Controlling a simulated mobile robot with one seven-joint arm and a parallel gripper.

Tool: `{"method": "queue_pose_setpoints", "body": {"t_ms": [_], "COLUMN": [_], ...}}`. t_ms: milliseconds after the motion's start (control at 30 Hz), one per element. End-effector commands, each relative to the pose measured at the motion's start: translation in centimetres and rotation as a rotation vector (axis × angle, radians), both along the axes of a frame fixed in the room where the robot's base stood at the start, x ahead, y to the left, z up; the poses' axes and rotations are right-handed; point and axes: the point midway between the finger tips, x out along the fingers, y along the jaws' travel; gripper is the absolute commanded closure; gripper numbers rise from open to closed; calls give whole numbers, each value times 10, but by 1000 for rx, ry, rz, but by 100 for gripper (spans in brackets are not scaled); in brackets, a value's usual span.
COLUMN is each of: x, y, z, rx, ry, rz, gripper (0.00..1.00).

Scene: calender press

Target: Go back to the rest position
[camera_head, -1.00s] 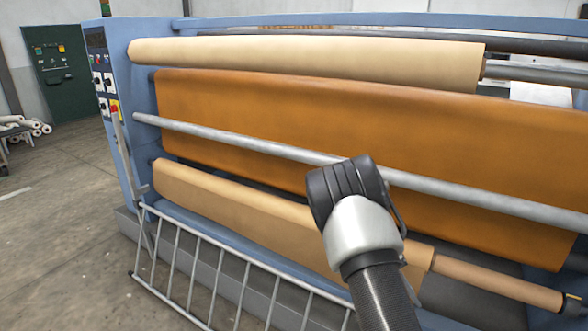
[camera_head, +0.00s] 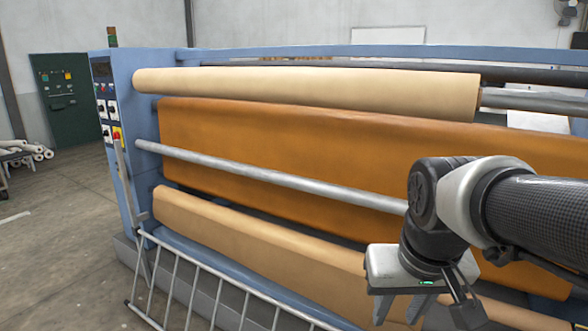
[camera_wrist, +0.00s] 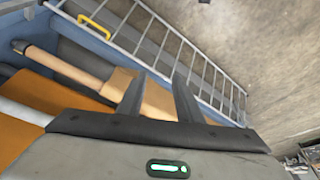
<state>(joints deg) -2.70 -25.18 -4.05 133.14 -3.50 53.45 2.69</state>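My gripper (camera_head: 402,310) is in the lower right of the head view, hanging below my bent arm in front of the calender press (camera_head: 130,120). Its fingers point down, and their tips run close to the bottom edge of the picture. In the wrist view, the two dark fingers of my gripper (camera_wrist: 160,95) stand apart with nothing between them, so it is open and empty. The lower tan roll (camera_head: 250,235) lies behind it, and part of this roll shows beyond the fingers in the wrist view (camera_wrist: 155,98).
An orange sheet (camera_head: 280,150) hangs behind a grey bar (camera_head: 270,178), under the upper cream roll (camera_head: 300,90). A metal rail guard (camera_head: 205,285) runs along the press front; it also shows in the wrist view (camera_wrist: 165,45). Open floor (camera_head: 60,240) lies at left.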

Motion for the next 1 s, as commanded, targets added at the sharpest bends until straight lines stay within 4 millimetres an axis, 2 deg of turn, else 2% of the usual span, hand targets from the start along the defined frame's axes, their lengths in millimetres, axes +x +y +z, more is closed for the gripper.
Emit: {"method": "queue_pose_setpoints", "body": {"t_ms": [100,367,400,667,1000], "x": [-22,-56,-54,-53,-53], "y": [7,19,18,18,18], "z": [7,12,33,93,211], "rx": [9,8,9,10,10], "ry": [-68,-179,-171,-168,-167], "rz": [16,44,44,44,44], "gripper": [68,68,68,68,68]}}
